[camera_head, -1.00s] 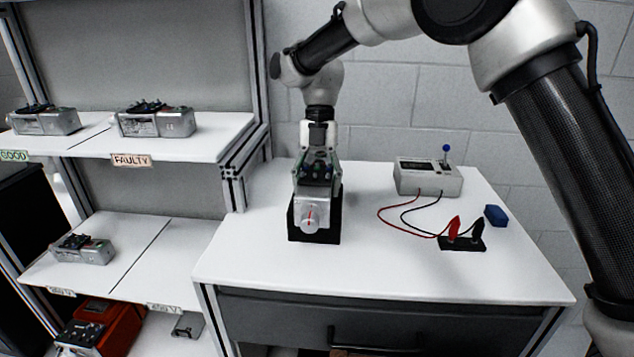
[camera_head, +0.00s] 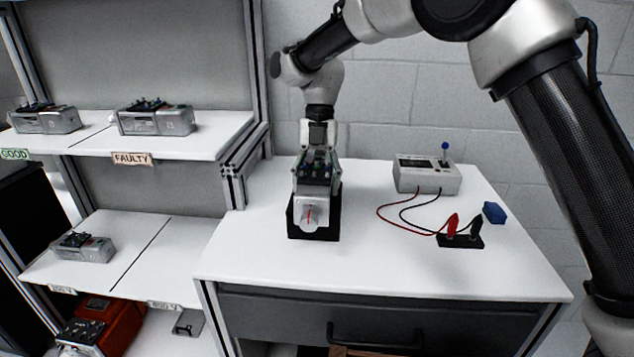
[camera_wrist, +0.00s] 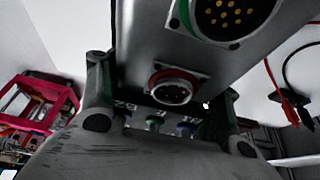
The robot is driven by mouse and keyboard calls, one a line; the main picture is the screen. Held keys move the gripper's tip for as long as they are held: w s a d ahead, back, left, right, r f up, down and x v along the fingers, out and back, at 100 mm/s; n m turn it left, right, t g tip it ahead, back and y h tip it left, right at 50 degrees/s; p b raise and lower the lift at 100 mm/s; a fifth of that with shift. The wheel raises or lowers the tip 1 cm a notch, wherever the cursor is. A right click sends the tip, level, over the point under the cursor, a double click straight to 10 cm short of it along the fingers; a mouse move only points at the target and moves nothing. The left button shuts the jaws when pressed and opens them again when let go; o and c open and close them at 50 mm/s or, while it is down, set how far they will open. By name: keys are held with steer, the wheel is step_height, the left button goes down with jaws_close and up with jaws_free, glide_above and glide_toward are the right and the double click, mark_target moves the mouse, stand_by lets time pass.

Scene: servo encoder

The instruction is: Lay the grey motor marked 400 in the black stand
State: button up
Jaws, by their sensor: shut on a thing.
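My gripper (camera_head: 317,180) points down over the white table and is shut on a grey motor (camera_head: 310,212). The motor's end with a red mark faces the head camera. The black stand (camera_head: 328,232) is directly around and below the motor, on the table's left part. I cannot tell whether the motor rests fully in it. In the wrist view, the motor's grey body (camera_wrist: 165,45) with two round connectors fills the top middle, between the gripper's fingers (camera_wrist: 165,105). The number 400 is not readable on the held motor.
A grey meter box (camera_head: 427,178) with red and black leads stands at the back right. Its clips sit on a black block (camera_head: 460,241) beside a blue block (camera_head: 494,212). Shelves on the left hold similar grey motors (camera_head: 157,120). The table's front right is clear.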

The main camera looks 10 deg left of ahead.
steer(key=shift+s+f, duration=0.15)
steer(key=shift+f, duration=0.5)
steer(key=o, duration=1.5)
steer(key=shift+f, duration=0.1)
steer(key=shift+o, duration=0.2)
steer(key=v, duration=1.2)
steer(key=shift+w, duration=0.25)
